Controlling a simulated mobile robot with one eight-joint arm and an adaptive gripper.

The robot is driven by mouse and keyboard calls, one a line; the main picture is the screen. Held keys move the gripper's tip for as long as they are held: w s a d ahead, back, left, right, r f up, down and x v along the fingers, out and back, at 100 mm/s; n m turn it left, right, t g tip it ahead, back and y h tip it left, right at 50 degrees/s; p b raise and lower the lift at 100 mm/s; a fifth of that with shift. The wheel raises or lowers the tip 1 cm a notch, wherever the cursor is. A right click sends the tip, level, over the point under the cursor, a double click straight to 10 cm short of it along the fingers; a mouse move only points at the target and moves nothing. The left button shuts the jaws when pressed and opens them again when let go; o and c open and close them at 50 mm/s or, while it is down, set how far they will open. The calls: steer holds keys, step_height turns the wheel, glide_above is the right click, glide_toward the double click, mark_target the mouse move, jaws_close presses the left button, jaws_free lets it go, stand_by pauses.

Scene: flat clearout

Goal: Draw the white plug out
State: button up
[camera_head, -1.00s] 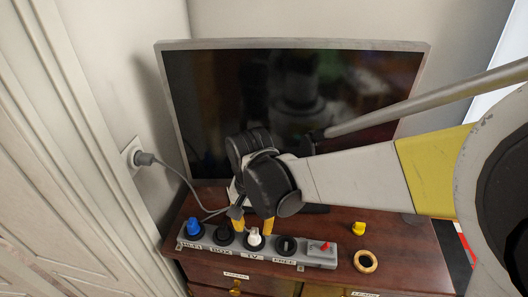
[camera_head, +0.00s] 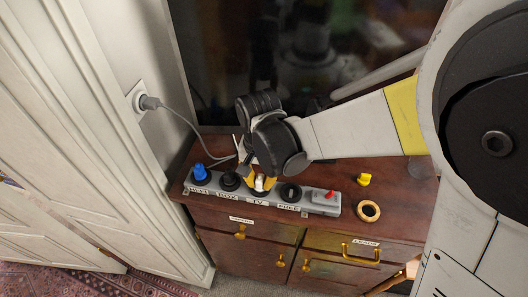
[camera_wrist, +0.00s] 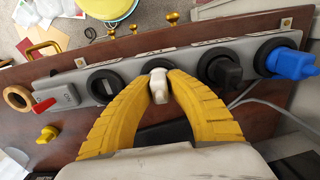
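The white plug (camera_head: 259,183) sits in the socket above the TV label on the grey power strip (camera_head: 307,206). In the wrist view the white plug (camera_wrist: 158,86) stands at the middle socket, between the yellow fingertips of my gripper (camera_wrist: 158,77). In the head view my gripper (camera_head: 259,181) reaches down over the strip, a finger on each side of the plug. The tips are very near the plug's sides; I cannot tell whether they press on it. The fingers and my wrist hide part of the socket.
A blue plug (camera_head: 200,173) and a black plug (camera_head: 230,181) stand left of the white one. An empty socket (camera_head: 290,193) and a red switch (camera_head: 330,194) are right of it. A yellow piece (camera_head: 364,179) and wooden ring (camera_head: 368,211) lie on the cabinet. A screen (camera_head: 215,90) stands behind.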

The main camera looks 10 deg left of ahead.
mark_target(260, 178)
jaws_close()
steer(key=shift+r+p, duration=0.85)
steer(key=shift+r, duration=0.35)
steer(key=shift+r+p, duration=1.35)
steer(key=shift+r, duration=0.65)
